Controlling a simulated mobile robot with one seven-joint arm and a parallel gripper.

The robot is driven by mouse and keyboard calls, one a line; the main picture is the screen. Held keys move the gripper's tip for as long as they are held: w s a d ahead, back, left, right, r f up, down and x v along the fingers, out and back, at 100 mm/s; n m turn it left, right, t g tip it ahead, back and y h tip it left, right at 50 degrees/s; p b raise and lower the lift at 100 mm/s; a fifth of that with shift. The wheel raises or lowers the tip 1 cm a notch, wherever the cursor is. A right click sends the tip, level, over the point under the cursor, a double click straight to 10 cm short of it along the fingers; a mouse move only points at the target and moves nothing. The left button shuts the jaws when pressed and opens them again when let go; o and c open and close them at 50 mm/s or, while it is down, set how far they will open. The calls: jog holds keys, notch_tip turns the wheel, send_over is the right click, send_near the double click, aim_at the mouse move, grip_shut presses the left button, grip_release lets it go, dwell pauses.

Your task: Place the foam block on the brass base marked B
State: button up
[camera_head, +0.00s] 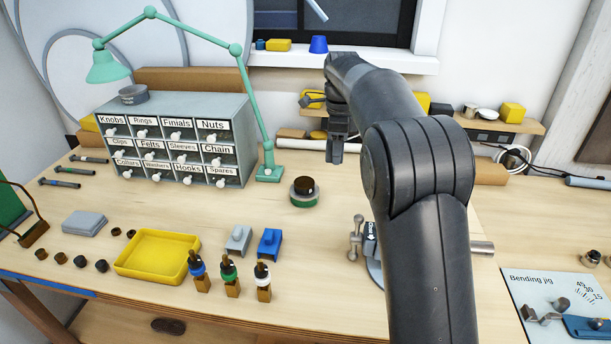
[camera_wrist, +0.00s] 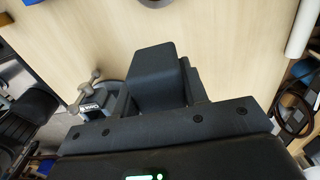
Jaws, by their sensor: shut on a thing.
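My gripper (camera_head: 338,152) is above the workbench, right of the drawer cabinet, and points down. In the wrist view, my gripper (camera_wrist: 165,85) is shut on a smooth dark grey block (camera_wrist: 153,60), which I take to be the foam block. In the head view I cannot make the block out against the dark fingers. I cannot read a B on any base. A round piece with a dark top and a green lower part (camera_head: 304,192) stands on the bench, left of and nearer than the gripper; I cannot tell whether it is a brass base.
A small vise (camera_head: 368,240) stands beside my arm. A yellow tray (camera_head: 157,254), bottles with coloured collars (camera_head: 230,276) and grey and blue blocks (camera_head: 269,242) lie at the front. The labelled drawer cabinet (camera_head: 178,140) and green lamp (camera_head: 268,172) stand behind. Bare bench surrounds the round piece.

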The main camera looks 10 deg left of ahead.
send_over(306, 182)
notch_tip(306, 182, down, 5)
jog(key=shift+w+f, duration=0.1)
jog(key=shift+f, duration=1.95)
jog(key=shift+f, duration=0.1)
jog(key=o, duration=0.9)
jog(key=shift+o, duration=0.2)
notch_tip(306, 182, up, 12)
jog(key=shift+r, duration=0.2)
